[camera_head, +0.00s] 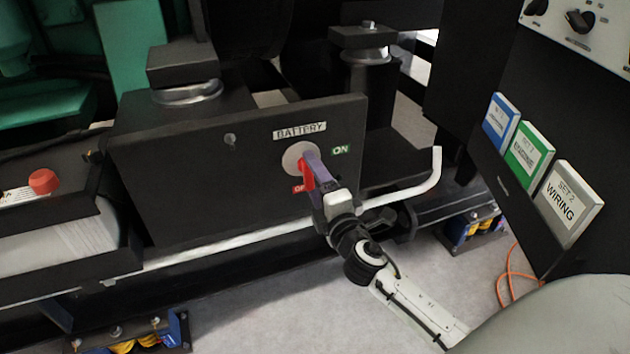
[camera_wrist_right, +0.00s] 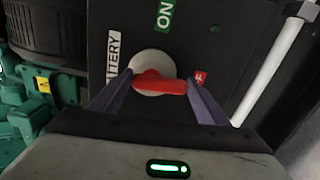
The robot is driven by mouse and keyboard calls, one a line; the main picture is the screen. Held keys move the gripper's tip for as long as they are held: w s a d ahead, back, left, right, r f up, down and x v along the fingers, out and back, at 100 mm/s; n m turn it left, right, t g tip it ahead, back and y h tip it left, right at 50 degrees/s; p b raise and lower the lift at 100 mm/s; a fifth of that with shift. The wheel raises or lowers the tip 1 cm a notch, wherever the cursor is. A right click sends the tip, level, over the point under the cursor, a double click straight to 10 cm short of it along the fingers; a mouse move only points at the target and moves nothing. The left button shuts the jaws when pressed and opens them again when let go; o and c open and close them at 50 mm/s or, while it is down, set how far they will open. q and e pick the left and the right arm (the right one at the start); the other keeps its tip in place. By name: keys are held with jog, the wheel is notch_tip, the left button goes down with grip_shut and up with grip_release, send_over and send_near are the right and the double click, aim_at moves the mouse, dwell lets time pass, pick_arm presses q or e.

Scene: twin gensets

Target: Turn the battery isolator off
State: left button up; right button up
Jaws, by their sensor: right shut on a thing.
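The battery isolator is a red handle (camera_head: 307,176) on a pale round disc (camera_head: 299,157), set in a black panel under a "BATTERY" label (camera_head: 300,130). A green ON label (camera_head: 341,150) is at its right and a red OFF label (camera_head: 299,189) at its lower left. My right gripper (camera_head: 311,172) has its purple fingers at the handle and is shut on it. In the right wrist view the red handle (camera_wrist_right: 160,84) lies crosswise between the fingers, its right end toward the OFF label (camera_wrist_right: 200,77). My left gripper is not in view.
A pale rail (camera_head: 225,243) runs below the panel. A red button (camera_head: 43,181) is at the left. Blue, green and white binders, the white one marked "WIRING" (camera_head: 569,197), stand at the right. The grey floor (camera_head: 270,310) is in front.

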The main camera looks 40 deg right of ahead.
jog(key=shift+a+f+m, duration=0.1)
jog(key=shift+m, duration=0.5)
jog(key=o, duration=1)
jog(key=shift+o, duration=0.2)
jog(key=v, duration=1)
jog(key=shift+s, duration=0.15)
jog(key=shift+a, duration=0.1)
